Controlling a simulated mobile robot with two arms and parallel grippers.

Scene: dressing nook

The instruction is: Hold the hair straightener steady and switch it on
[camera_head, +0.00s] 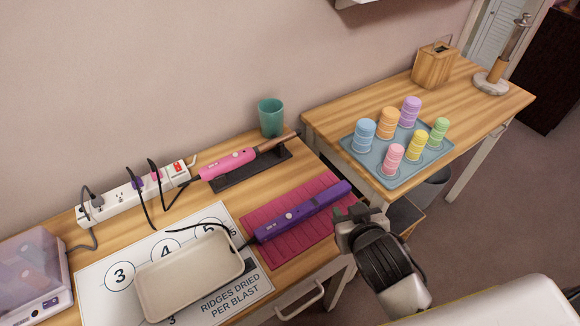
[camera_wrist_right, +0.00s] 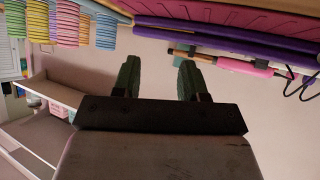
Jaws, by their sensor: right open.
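The purple hair straightener (camera_head: 302,213) lies on a ridged magenta mat (camera_head: 272,256) near the table's front right edge. Its dark cord leaves from the left end, and small light controls show on its side. My right gripper (camera_head: 352,214) is just off the straightener's right end, by the table edge. In the right wrist view my gripper (camera_wrist_right: 158,78) has its fingers apart with nothing between them. The straightener (camera_wrist_right: 225,43) shows there beyond the fingers, at the top. My left gripper is in neither view.
A pink styling tool (camera_head: 229,163) rests on a black holder behind the mat, near a teal cup (camera_head: 271,117). A power strip (camera_head: 135,194) with several plugs lies at left. A cream tray (camera_head: 190,272) sits on a numbered sheet. Colored stacks stand on a blue tray (camera_head: 399,179).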

